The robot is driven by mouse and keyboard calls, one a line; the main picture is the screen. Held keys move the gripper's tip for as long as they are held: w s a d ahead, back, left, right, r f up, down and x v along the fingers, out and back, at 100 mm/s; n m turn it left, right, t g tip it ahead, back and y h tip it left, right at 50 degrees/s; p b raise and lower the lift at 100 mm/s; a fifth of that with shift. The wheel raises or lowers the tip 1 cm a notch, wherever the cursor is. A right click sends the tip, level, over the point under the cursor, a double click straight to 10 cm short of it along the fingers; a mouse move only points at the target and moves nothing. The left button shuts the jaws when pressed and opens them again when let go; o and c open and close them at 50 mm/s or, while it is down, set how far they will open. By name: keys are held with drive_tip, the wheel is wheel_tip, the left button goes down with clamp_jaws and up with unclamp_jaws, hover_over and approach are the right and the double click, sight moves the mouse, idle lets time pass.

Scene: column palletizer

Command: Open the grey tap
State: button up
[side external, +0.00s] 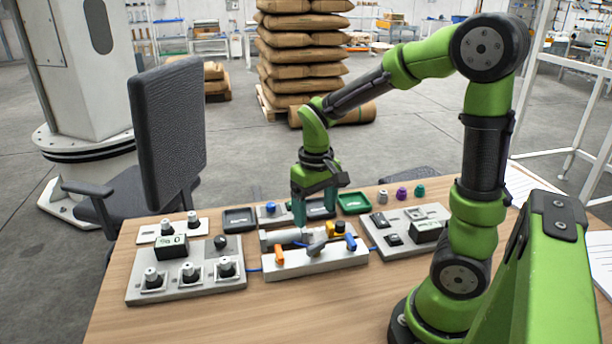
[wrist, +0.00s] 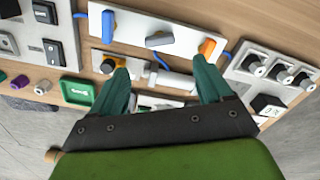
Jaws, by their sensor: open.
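The grey tap (side external: 316,248) is the middle one of three on a white board (side external: 300,267), between an orange tap (side external: 279,255) and a blue tap (side external: 351,242). In the wrist view the grey tap (wrist: 159,39) shows beyond my fingertips, its handle lying roughly along the board's length. My gripper (side external: 315,210) points down behind the board, over the fixtures there. In the wrist view my gripper (wrist: 162,68) is open, its two green fingers wide apart with nothing held. It does not touch the grey tap.
A grey pipe fixture (wrist: 172,80) with a yellow part lies behind the board. A panel with knobs (side external: 187,270) stands left and a switch panel (side external: 408,232) right. A green tray (side external: 354,203) and dark trays lie behind. Bare wood is clear in front.

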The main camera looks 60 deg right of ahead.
sight(315, 244)
wheel_tip(315, 244, down, 9)
drive_tip(key=shift+r, duration=0.1)
idle(0.3)
drive_tip(key=c, duration=1)
drive_tip(key=m, duration=0.5)
drive_tip(key=shift+d, duration=0.1)
drive_tip(key=shift+c, duration=0.2)
drive_tip(key=o, duration=1)
drive_tip(key=shift+o, duration=0.2)
wheel_tip(315, 244, up, 17)
